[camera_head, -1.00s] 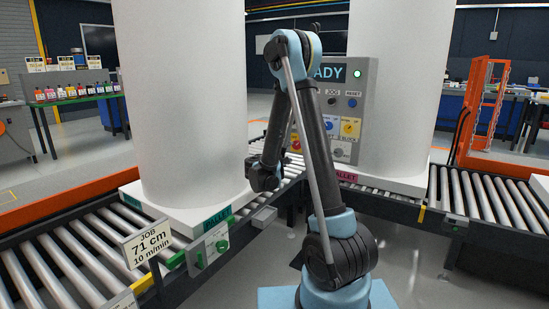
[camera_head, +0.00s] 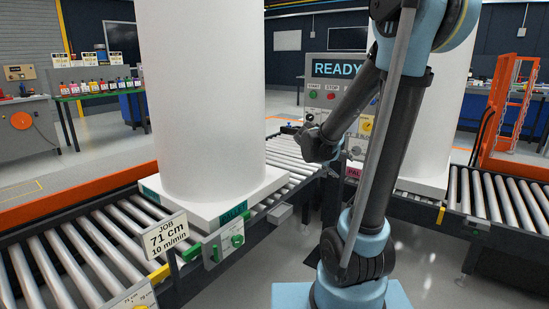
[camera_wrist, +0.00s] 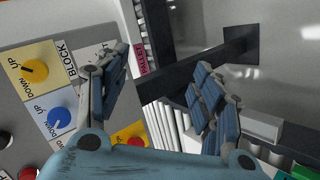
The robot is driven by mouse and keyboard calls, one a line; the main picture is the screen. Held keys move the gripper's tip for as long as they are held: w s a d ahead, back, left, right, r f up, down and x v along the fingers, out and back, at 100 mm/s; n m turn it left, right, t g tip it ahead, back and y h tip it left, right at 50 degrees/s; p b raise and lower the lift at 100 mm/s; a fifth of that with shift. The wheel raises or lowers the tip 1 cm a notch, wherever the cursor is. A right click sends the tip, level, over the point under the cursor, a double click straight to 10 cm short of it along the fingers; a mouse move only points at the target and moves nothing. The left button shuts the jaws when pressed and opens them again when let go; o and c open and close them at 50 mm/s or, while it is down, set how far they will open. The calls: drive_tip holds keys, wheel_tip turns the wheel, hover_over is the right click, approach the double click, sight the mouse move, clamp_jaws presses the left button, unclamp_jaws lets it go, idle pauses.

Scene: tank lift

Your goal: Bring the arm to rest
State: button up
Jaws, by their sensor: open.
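My arm (camera_head: 385,170) is raised and bent, with its forearm folded down toward the left. My gripper shows in the wrist view (camera_wrist: 163,75) with its two blue-grey fingers spread wide and nothing between them. In the head view it is a small dark shape at the forearm's end, in front of the grey control panel (camera_head: 325,90), and its fingers are hard to make out. In the wrist view the panel's yellow up/down knob (camera_wrist: 34,70) and blue up/down knob (camera_wrist: 58,117) lie left of the fingers. I cannot tell whether the gripper touches the panel.
A white tank (camera_head: 208,100) stands on a pallet on the left roller conveyor (camera_head: 85,250). A second white tank (camera_head: 437,120) stands behind my arm. A job sign (camera_head: 165,240) reads 71 cm, 10 m/min. An orange frame (camera_head: 508,110) stands at right. Floor is clear at lower right.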

drive_tip(key=s+a+f+m+g+y, duration=0.1)
drive_tip(key=s+a+f+y, duration=0.1)
drive_tip(key=s, duration=0.7)
drive_tip(key=s+a+f+m+g+y, duration=0.2)
drive_tip(key=s+f+y, duration=0.1)
drive_tip(key=s, duration=0.6)
drive_tip(key=s+a+f+m+g+y, duration=0.1)
drive_tip(key=s+a+f+y, duration=0.1)
drive_tip(key=s, duration=0.8)
drive_tip(key=shift+a+f+g+y, duration=0.3)
drive_tip(key=shift+a+f+y, duration=0.1)
drive_tip(key=shift+f, duration=0.45)
drive_tip(key=shift+w+f, duration=0.2)
drive_tip(key=shift+w, duration=0.25)
